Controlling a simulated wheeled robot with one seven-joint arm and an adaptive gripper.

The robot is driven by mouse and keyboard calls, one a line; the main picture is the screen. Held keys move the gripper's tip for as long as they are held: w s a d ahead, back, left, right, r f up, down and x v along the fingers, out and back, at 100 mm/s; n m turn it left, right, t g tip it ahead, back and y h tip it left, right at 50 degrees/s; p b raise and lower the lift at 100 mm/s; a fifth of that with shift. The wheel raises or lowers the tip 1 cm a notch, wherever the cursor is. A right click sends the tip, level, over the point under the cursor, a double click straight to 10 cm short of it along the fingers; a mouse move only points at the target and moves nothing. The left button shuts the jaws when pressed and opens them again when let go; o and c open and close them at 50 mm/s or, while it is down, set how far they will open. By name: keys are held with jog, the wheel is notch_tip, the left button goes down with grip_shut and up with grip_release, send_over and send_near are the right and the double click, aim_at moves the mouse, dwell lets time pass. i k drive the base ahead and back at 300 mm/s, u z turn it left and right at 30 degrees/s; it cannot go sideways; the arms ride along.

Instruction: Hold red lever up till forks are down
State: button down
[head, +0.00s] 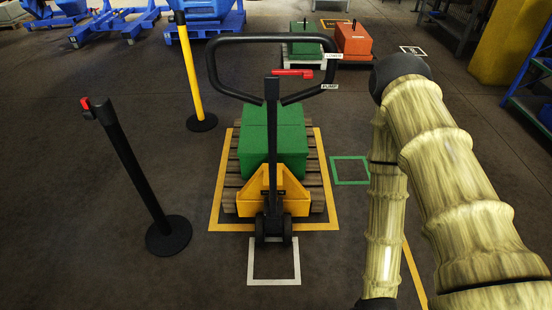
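The red lever (292,73) sits at the top of the black handle post of a yellow pallet truck (273,196). It points right, roughly level, inside the black loop handle (262,38). Labels beside the loop's right side read "LOWER" (334,56) and "PUMP" (330,86). The truck's forks are hidden by the wooden pallet (230,190) and its green load (273,140), so I cannot tell their height. My arm comes in at the right and bends downward. My gripper is out of view below the bottom edge, and nothing of mine touches the lever.
A black post (135,170) and a yellow post (190,70) stand left of the truck. A white floor square (274,262) lies in front and a green one (349,170) to the right. Blue racks (115,22) and coloured weights (353,38) are behind.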

aim_at(306, 74)
jog(key=z, duration=1.95)
jog(key=k, duration=0.8)
jog(key=u, duration=1.35)
jog(key=i, duration=0.5)
